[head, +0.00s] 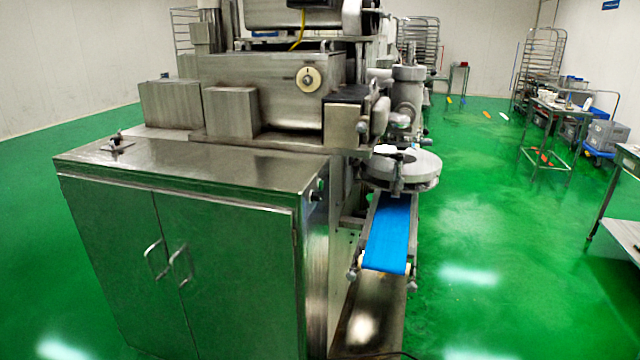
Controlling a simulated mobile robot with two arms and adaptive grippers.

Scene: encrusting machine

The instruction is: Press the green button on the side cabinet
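The steel side cabinet (110,215) stands in the left and middle foreground, with two shut doors and two curved handles. A small, dark round fitting (318,185) sits high on its right side face, near the top edge. It may be the button, but it is too small and steeply angled to tell its colour. Neither of my grippers is in view, so nothing of mine shows near the cabinet.
The encrusting machine (270,90) rises behind the cabinet. Its blue conveyor belt (390,235) juts forward to the right of the cabinet. Green floor (470,240) lies open further right, up to a steel table (622,238) at the right edge.

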